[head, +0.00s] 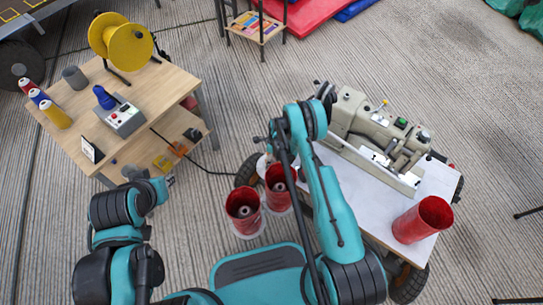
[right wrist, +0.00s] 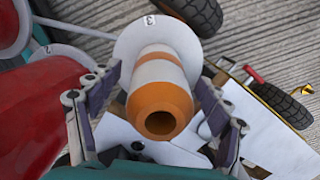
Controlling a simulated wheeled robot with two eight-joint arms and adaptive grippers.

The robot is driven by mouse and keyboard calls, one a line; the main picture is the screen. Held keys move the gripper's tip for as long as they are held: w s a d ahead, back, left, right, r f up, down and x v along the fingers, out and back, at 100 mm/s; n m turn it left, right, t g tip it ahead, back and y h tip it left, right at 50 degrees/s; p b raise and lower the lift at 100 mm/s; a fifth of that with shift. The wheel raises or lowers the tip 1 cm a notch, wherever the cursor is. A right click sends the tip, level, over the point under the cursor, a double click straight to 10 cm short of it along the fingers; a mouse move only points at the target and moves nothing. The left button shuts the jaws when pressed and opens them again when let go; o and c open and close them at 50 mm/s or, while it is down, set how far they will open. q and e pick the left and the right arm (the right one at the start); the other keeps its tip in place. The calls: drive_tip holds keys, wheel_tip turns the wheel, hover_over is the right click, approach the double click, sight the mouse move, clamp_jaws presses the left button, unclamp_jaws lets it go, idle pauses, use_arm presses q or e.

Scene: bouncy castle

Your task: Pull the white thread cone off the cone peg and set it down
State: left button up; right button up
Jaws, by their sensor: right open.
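In the right wrist view, an orange-and-white thread cone (right wrist: 160,78) points its open end toward the camera. It has a white band around an orange body. A white disc (right wrist: 127,46) marked 3 lies behind its far end. No peg tip shows in the cone's dark opening. My right gripper (right wrist: 157,100) is open, with one finger on each side of the cone; contact is not clear. In the head view my right arm hides the cone and most of this gripper. My left gripper (head: 168,181) is at the lower left, small and partly hidden, away from the cone.
Red cylinders (head: 243,207) stand left of the white-topped table (head: 345,190). That table holds a sewing machine (head: 378,130) and another red cylinder (head: 422,219). A wooden workbench (head: 155,85) at left holds a yellow reel (head: 121,43), a control box (head: 122,117) and several spools.

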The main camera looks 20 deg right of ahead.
drive_tip(key=c, duration=1.5)
drive_tip(key=shift+o, duration=0.2)
drive_tip(key=shift+r, duration=0.15)
drive_tip(key=shift+r, duration=0.1)
wheel_tip(320, 180, up, 8)
drive_tip(key=p, duration=0.3)
idle(0.5)
idle(0.5)
drive_tip(key=shift+r+p, duration=0.85)
drive_tip(key=shift+r, duration=1.1)
